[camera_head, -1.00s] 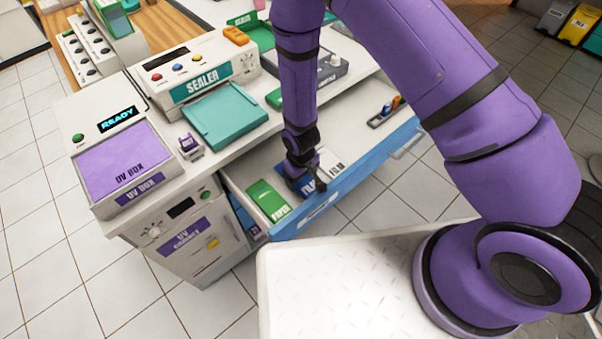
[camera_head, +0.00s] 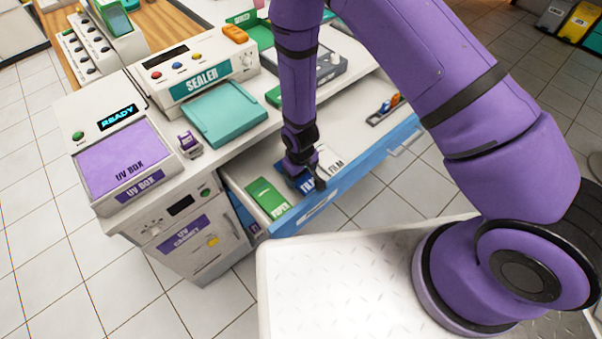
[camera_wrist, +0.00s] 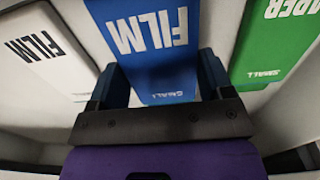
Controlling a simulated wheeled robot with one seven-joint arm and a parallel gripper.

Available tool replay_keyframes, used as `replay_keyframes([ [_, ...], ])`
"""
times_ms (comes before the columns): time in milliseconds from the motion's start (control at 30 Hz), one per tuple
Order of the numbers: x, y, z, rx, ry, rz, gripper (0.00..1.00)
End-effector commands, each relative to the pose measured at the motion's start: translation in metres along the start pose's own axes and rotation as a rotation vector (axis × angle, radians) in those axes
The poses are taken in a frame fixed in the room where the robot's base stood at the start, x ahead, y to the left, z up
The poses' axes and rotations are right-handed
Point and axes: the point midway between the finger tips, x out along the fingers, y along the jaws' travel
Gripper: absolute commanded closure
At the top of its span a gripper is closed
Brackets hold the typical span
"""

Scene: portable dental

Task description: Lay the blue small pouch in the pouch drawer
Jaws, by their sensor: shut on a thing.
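The blue small pouch (camera_wrist: 152,45), marked FILM and SMALL, is between the fingers of my gripper (camera_wrist: 158,88) in the wrist view. My gripper (camera_head: 308,180) is shut on it, low inside the open pouch drawer (camera_head: 335,193) in the head view. The blue pouch (camera_head: 306,184) lies between a green pouch and a white pouch there, partly hidden by my gripper. I cannot tell whether its underside touches the drawer floor.
The green PAPER pouch (camera_head: 267,198) lies in the drawer to the left, and the white FILM pouch (camera_head: 331,160) to the right. The green one (camera_wrist: 277,40) and white one (camera_wrist: 47,48) flank the blue pouch in the wrist view. The sealer (camera_head: 195,75) stands on the counter above.

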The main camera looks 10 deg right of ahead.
Motion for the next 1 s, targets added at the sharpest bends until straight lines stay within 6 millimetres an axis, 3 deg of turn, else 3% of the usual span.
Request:
replay_keyframes([
  [33,0.012,-0.0023,0.0002,0.002,0.011,-0.002,0.51],
  [1000,0.0197,-0.004,0.0003,0.003,0.01,-0.004,0.51],
])
